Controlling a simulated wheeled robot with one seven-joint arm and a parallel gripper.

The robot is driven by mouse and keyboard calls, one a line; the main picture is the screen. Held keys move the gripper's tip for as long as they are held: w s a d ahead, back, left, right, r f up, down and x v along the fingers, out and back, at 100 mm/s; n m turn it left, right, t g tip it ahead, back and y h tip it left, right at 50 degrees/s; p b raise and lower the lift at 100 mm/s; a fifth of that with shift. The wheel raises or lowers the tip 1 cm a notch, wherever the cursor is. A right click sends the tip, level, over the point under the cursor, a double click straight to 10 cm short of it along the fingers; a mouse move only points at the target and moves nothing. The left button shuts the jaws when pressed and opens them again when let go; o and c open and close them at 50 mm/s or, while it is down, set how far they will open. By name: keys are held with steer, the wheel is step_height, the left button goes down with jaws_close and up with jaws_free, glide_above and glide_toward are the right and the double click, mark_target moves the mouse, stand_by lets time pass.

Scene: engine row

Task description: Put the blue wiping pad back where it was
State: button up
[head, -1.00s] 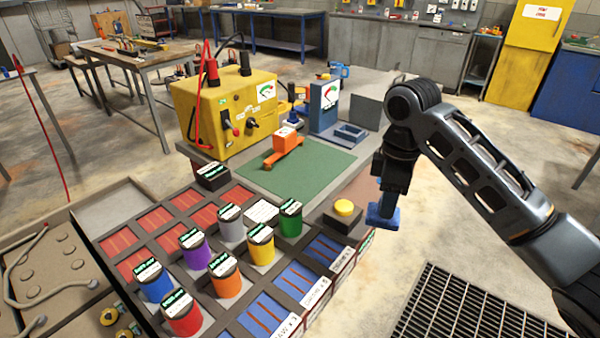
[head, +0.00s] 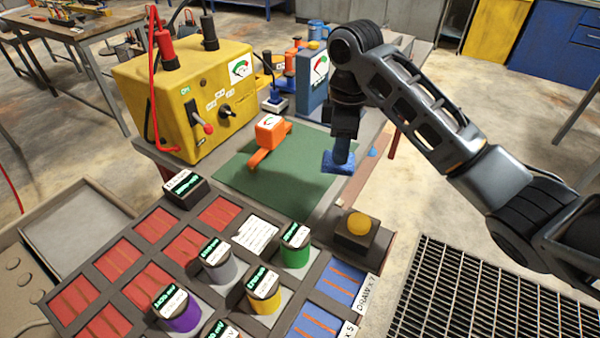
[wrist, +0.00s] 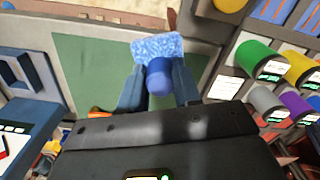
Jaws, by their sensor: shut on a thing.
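The blue wiping pad (head: 338,162) hangs at the end of my gripper (head: 343,145), above the right part of the green mat (head: 232,172) in the head view. In the wrist view the speckled pad (wrist: 158,47) has a round blue handle (wrist: 159,78) between the two fingers of my gripper (wrist: 158,85), which are shut on it. The pad looks raised clear of the surface; its exact height is hard to tell. An orange tool with a dial (head: 268,138) stands on the mat to the left of the pad.
A yellow machine (head: 190,100) stands behind the mat at left. A blue block with a gauge (head: 313,85) is behind the pad. A yellow button box (head: 358,228) sits nearer, below the pad. Several colored canisters (head: 262,290) stand on the rack in front. A floor grate (head: 480,295) lies at right.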

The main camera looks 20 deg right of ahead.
steer(key=shift+w+a+f+b, duration=0.3)
steer(key=shift+w+a+f, duration=0.7)
steer(key=shift+f, duration=0.5)
steer(key=shift+w+a+f+b, duration=0.3)
steer(key=shift+w+a+f, duration=0.45)
steer(key=shift+a+f, duration=0.65)
steer(key=shift+w+a+f+b, duration=0.3)
steer(key=shift+w+a+f, duration=0.6)
steer(key=shift+f, duration=0.75)
steer(key=shift+f, duration=0.15)
steer(key=o, duration=0.9)
steer(key=shift+o, duration=0.2)
step_height(320, 180, up, 12)
steer(key=p, duration=0.1)
